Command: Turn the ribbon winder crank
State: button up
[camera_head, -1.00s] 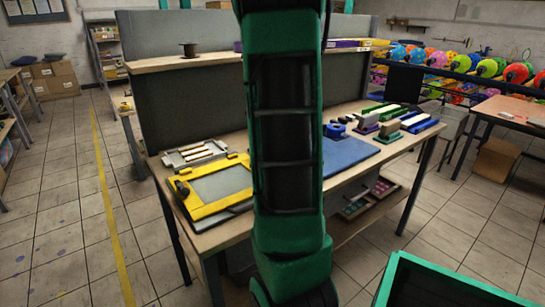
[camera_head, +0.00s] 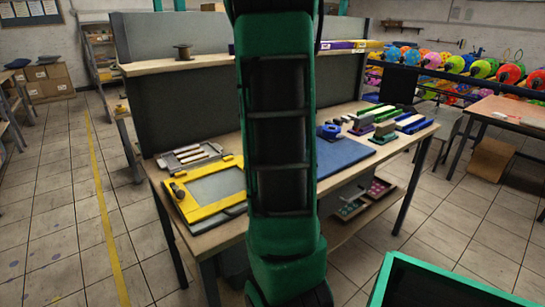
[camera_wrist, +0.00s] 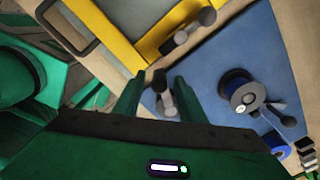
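The ribbon winder (camera_head: 330,131) is a small blue device on the blue mat (camera_head: 345,156), just right of my arm in the head view. In the wrist view, a dark round spool with a grey hub (camera_wrist: 243,96) lies to the right of my fingers, with a grey crank-like arm (camera_wrist: 278,108) beside it. My gripper (camera_wrist: 156,92) has its two green fingers apart over the mat. A small grey knobbed part (camera_wrist: 163,92) shows between the fingers, and I cannot tell its depth or any contact. My arm hides my gripper in the head view.
A yellow frame (camera_head: 217,207) lies at the table's left and shows in the wrist view (camera_wrist: 131,50). Grey and coloured blocks (camera_head: 382,130) stand to the right. A shelf (camera_head: 180,64) runs behind. A green-rimmed bin (camera_head: 450,280) is at the lower right.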

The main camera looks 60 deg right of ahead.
notch_tip(320, 180, up, 10)
jog(key=shift+f, duration=0.1)
dwell(0.4)
